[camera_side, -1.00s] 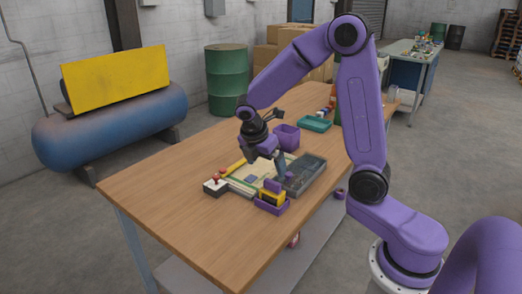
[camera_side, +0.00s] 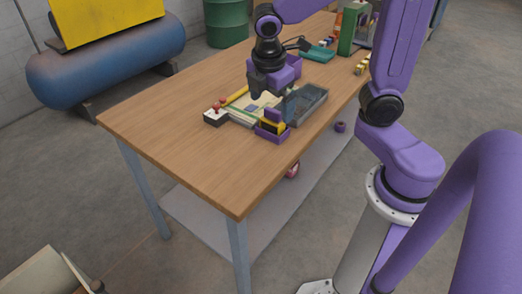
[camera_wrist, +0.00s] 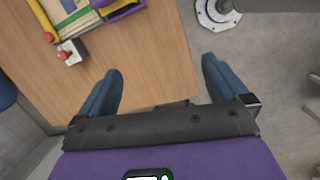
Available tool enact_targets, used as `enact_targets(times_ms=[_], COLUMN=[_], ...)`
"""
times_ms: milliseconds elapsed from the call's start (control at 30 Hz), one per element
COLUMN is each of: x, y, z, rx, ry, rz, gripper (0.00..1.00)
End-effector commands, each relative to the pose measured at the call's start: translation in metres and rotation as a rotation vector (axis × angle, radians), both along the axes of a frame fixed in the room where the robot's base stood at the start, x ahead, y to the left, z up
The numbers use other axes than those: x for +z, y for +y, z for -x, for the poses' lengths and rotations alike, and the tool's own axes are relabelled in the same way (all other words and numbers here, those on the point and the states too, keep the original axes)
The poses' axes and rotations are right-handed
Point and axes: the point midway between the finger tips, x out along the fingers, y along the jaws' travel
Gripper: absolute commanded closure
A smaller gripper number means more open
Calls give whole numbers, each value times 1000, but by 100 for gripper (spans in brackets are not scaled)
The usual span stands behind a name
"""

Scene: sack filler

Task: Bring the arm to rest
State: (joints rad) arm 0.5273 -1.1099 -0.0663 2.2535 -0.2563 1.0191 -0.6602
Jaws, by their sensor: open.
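My gripper (camera_side: 270,92) is above the work area on the wooden table (camera_side: 180,125) in the side view, pointing down. In the wrist view my gripper (camera_wrist: 160,88) shows its two blue fingers spread wide apart with nothing between them. The wooden table (camera_wrist: 160,60) and the floor lie beneath the fingers there. My gripper appears clear of the objects on the table, though the exact height is hard to tell.
A switch box with red knobs (camera_side: 214,115), a grey tray (camera_side: 308,103) and a purple holder with a yellow item (camera_side: 271,127) stand around the gripper. A teal tray (camera_side: 318,54) and green container (camera_side: 352,30) are farther back. The table's near left is clear.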

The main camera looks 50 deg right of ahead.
Motion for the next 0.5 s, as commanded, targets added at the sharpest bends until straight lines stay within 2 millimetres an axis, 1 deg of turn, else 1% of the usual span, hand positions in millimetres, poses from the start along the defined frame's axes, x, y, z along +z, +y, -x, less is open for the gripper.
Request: enact_targets(times_ms=[33,200,300,500], x=[0,-4,-6,-10], y=[5,19,24,29], z=[12,51,76,125], rx=[-11,-79,-119,-202], ry=[-6,-15,-12,8], rz=[-21,-90,-131,-199], gripper=[0,0,0,0])
